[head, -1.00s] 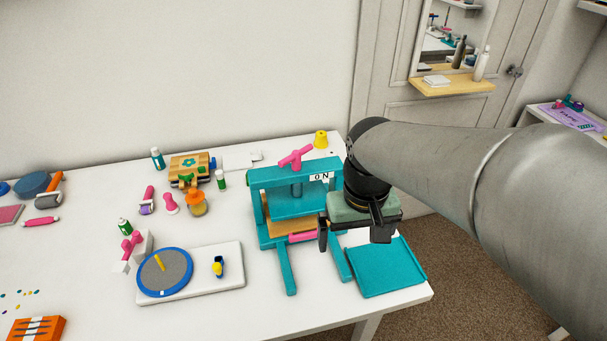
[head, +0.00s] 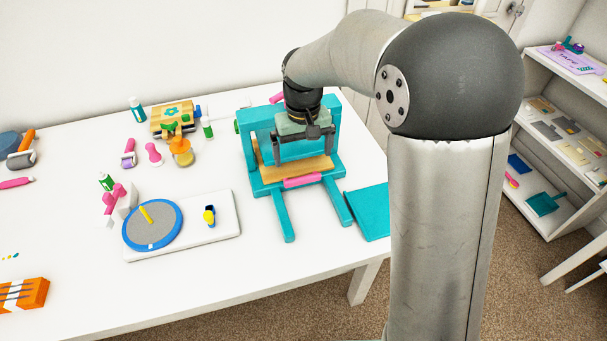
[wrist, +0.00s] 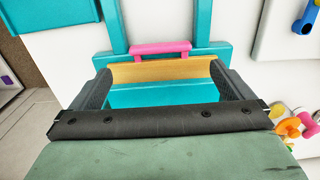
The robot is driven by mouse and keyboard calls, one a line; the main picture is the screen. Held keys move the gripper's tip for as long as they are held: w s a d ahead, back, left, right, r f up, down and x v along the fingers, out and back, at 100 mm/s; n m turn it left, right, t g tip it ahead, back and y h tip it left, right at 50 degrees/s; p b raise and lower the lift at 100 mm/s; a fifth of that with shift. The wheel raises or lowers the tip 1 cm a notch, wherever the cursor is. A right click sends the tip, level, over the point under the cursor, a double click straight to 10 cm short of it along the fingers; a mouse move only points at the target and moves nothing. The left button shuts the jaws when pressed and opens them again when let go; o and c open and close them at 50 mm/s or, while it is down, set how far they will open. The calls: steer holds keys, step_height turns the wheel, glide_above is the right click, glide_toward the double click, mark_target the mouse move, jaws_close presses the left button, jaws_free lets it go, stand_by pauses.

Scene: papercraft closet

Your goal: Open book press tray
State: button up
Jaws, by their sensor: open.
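The teal book press (head: 247,155) stands near the right end of the white table. Its tray (head: 314,168) has a tan wooden board and a pink front handle (head: 303,181), and sits inside the frame between two teal rails that reach toward me. My gripper (head: 304,158) is open and empty, over the press, its fingers pointing down above the tan board. In the wrist view the fingers (wrist: 162,88) stand wide apart, and the pink handle (wrist: 161,47) lies ahead of them, apart from both. My gripper and wrist hide the middle of the press top.
A teal square panel (head: 371,212) lies right of the press, partly behind my arm. A blue-rimmed turntable (head: 137,238) on a white board stands to the left. Small bottles and tools lie further back left. The front centre of the table is clear.

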mark_target(303, 179)
step_height(303, 179, down, 8)
steer(key=shift+f, duration=0.15)
stand_by(0.3)
